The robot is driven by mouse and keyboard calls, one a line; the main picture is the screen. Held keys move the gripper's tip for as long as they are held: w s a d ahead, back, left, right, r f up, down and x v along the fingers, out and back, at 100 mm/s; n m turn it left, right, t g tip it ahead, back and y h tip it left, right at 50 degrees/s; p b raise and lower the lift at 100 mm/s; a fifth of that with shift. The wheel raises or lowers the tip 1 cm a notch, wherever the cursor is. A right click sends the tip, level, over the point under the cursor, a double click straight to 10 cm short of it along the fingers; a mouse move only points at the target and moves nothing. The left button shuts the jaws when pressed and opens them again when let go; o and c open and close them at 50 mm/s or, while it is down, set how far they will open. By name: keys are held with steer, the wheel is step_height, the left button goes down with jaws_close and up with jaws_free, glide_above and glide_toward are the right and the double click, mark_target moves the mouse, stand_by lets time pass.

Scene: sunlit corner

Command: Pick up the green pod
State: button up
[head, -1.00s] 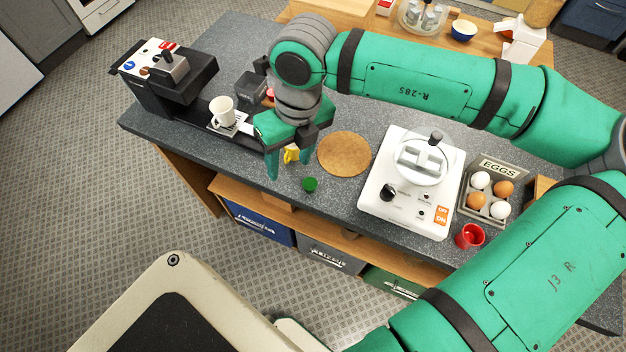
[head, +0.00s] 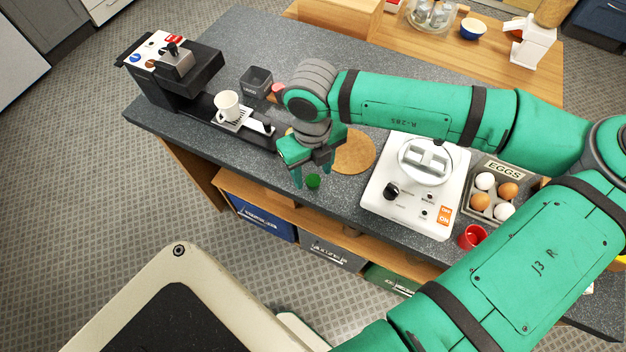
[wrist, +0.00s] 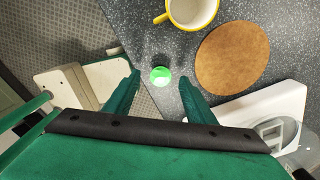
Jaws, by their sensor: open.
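The green pod (head: 313,181) is a small round green piece on the dark speckled counter, close to its front edge. It also shows in the wrist view (wrist: 160,76), between and just beyond my two green fingers. My gripper (head: 312,178) is open and empty, with its fingertips low around or just above the pod. In the wrist view my gripper (wrist: 160,82) has one finger on each side of the pod, both apart from it. I cannot tell the exact height of the fingertips over the counter.
A round cork mat (head: 355,152) and a white appliance with a dial (head: 377,207) stand right of my gripper. A yellow-and-white mug (wrist: 192,12) is near the pod. The egg tray (head: 476,208) and red cup (head: 473,237) are further right. A white cup (head: 227,106) sits by the coffee machine.

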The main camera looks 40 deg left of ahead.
steer(key=shift+d+f, duration=0.1)
steer(key=shift+f, duration=1.05)
steer(key=c, duration=1.1)
steer(key=shift+w+r, duration=0.15)
